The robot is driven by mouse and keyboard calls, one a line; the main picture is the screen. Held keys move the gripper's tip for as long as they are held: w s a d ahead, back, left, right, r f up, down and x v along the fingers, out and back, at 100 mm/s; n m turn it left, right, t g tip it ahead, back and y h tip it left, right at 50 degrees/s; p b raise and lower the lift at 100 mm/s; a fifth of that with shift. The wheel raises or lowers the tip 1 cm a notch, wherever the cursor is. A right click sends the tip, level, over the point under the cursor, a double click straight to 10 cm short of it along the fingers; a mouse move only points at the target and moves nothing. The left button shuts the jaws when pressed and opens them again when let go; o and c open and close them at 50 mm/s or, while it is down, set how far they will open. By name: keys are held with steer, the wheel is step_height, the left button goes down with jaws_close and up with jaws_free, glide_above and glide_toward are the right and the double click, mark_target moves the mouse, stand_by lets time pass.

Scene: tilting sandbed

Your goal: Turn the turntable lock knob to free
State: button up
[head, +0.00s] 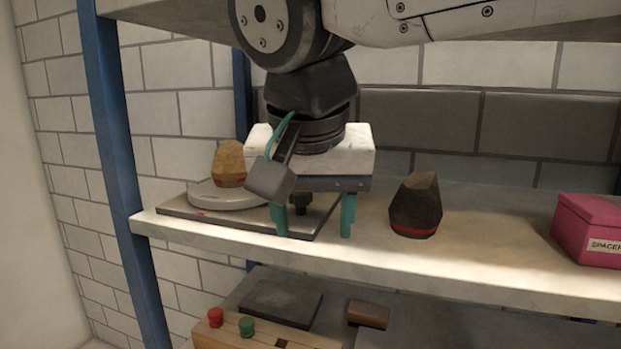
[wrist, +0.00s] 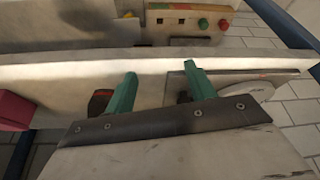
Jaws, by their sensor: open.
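The turntable (head: 204,196) is a pale round disc on a dark flat base plate (head: 174,210) at the left of the shelf; it also shows in the wrist view (wrist: 262,91). A small dark knob (head: 300,203) stands at the plate's right part and shows between my fingers in the head view. My gripper (head: 313,226) is open, with teal fingers pointing down near the plate's right edge. Whether the fingers straddle the knob or stand in front of it, I cannot tell. In the wrist view my gripper (wrist: 160,78) shows nothing clearly held. The knob's marking is not readable.
A tan stone (head: 229,163) sits on the turntable. A dark stone with a red band (head: 416,203) stands just right of my gripper. A pink box (head: 588,230) is at the far right. A blue post (head: 119,150) stands left. The lower shelf holds a wooden block (head: 222,338) with red and green knobs.

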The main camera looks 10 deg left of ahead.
mark_target(300, 194)
steer(key=w+a, duration=0.1)
steer(key=w, duration=0.2)
steer(key=w+a, duration=0.2)
steer(key=w, duration=0.2)
steer(key=w+a, duration=0.1)
steer(key=w, duration=0.3)
steer(key=shift+a+r, duration=0.3)
steer(key=shift+a, duration=0.1)
steer(key=shift+w+f, duration=0.15)
steer(key=shift+w, duration=0.15)
steer(key=shift+w+f, duration=0.1)
steer(key=shift+f, duration=0.3)
steer(key=c, duration=1)
